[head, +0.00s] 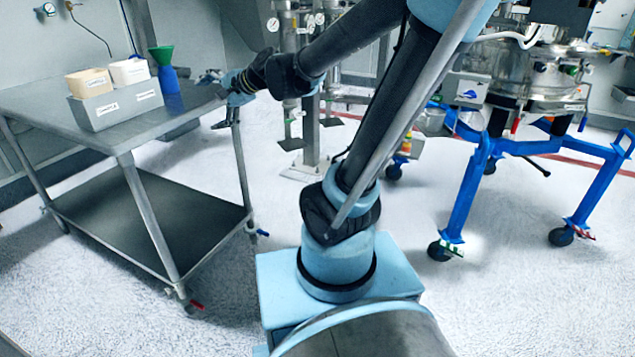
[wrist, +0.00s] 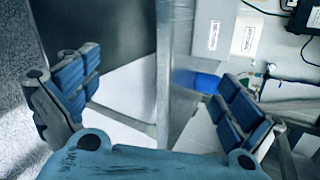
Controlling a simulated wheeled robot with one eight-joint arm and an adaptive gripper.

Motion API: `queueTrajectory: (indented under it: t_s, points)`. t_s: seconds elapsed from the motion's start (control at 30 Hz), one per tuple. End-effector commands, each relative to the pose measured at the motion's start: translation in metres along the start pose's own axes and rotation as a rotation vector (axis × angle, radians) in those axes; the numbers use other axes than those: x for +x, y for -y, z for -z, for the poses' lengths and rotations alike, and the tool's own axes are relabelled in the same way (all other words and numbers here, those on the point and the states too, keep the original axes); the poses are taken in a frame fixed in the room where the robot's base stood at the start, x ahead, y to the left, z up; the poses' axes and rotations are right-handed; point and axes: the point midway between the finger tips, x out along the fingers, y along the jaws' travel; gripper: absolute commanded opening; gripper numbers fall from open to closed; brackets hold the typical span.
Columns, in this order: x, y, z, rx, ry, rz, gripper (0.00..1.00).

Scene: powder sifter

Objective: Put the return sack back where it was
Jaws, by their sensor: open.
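A cream block-shaped item (head: 88,82) and a white one (head: 129,72) stand in a grey two-part holder (head: 117,107) on the steel cart (head: 55,103). Their labels are too small to read, and I cannot tell whether either is the return sack. My gripper (head: 222,97) is at the cart's right end, apart from the holder. In the wrist view my gripper (wrist: 153,80) has its blue-padded fingers spread wide, with nothing held between them. The holder's labelled side (wrist: 214,36) shows at the upper right there.
A blue bottle (head: 168,80) with a green funnel (head: 161,55) stands on the cart, between the holder and my gripper. The cart has a dark lower shelf (head: 150,215). A blue-legged machine frame (head: 470,190) stands to the right.

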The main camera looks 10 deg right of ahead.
Motion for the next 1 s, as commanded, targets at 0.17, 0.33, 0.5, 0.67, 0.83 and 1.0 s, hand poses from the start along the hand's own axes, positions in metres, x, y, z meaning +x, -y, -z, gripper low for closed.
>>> queueTrajectory:
  t_s: [0.17, 0.33, 0.5, 0.67, 0.83, 1.0]
  points:
    - [-0.046, -0.079, 0.020, -0.304, -0.067, -0.213, 1.00]
    - [-0.095, -0.157, 0.038, -0.555, -0.087, -0.452, 1.00]
    - [-0.148, -0.231, 0.053, -0.752, -0.062, -0.706, 1.00]
    - [-0.189, -0.282, 0.060, -0.862, -0.010, -0.897, 1.00]
    - [-0.214, -0.307, 0.064, -0.907, 0.027, -0.995, 1.00]
    - [-0.217, -0.311, 0.064, -0.914, 0.034, -1.011, 1.00]
